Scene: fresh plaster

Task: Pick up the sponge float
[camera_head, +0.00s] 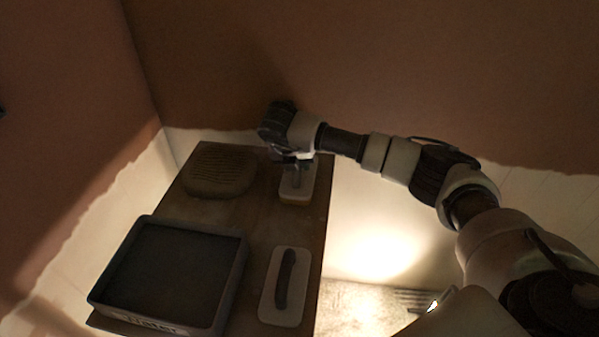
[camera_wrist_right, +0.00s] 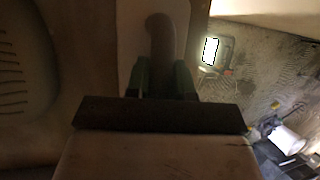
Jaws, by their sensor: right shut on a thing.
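The sponge float (camera_head: 297,190), a pale block with a handle, is at the far right of the board-like table. My right gripper (camera_head: 296,162) comes down over it and is shut on its handle. In the right wrist view the handle (camera_wrist_right: 160,38) runs down between the dark green fingers (camera_wrist_right: 163,82), with the pale plate (camera_wrist_right: 131,30) around it. I cannot tell whether the float touches the table. The left gripper is not in view.
A second float (camera_head: 285,290) with a dark handle lies nearer on the table (camera_head: 263,230). A ribbed brown object (camera_head: 220,172) lies at the far left. A lit lamp (camera_wrist_right: 210,50) stands on the floor.

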